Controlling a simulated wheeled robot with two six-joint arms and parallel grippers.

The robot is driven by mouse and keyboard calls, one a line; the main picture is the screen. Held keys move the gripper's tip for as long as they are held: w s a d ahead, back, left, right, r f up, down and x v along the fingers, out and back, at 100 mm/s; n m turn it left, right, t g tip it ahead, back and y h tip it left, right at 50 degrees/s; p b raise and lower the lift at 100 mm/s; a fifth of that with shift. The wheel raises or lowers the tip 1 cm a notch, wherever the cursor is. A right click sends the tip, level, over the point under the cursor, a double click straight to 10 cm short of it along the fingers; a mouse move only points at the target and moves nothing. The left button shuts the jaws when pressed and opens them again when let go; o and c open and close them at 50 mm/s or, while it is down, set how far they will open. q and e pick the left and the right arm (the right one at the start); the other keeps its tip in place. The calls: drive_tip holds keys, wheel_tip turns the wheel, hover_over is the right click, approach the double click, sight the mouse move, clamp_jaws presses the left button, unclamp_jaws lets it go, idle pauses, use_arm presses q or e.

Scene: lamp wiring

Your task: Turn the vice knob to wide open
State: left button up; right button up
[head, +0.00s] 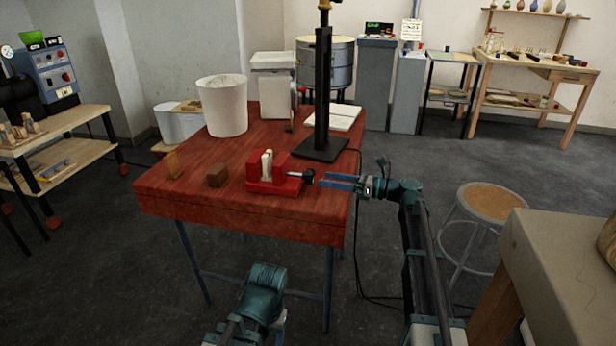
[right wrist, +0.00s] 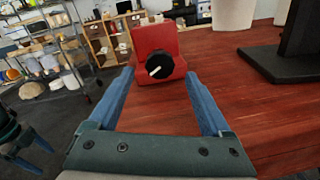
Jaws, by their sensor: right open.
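The red vice (head: 272,186) sits near the front edge of the red wooden table (head: 210,195). Pale upright pieces (head: 267,163) stand at its jaws. The black vice knob (head: 308,175) is on its right side. In the right wrist view the knob (right wrist: 158,66) faces me, with a white slanted mark. My right gripper (head: 322,180) is open and empty, pointing at the knob from the right. In its wrist view the blue fingers (right wrist: 158,76) lie either side of the knob, apart from it. My left arm is low in front of the table; its fingers cannot be made out.
A black stand (head: 322,110) on a square base rises behind the vice. A white bin (head: 222,105) stands farther back. A round stool (head: 488,202) and a workbench corner (head: 560,260) are at the right.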

sight(308, 176)
drive_tip(key=x, duration=0.7)
clamp_jaws()
drive_tip(key=shift+n, duration=2.2)
unclamp_jaws()
drive_tip(key=v, duration=1.3)
drive_tip(key=shift+d+f+b, duration=0.15)
drive_tip(key=shift+d+b, duration=0.2)
drive_tip(key=shift+b, duration=0.1)
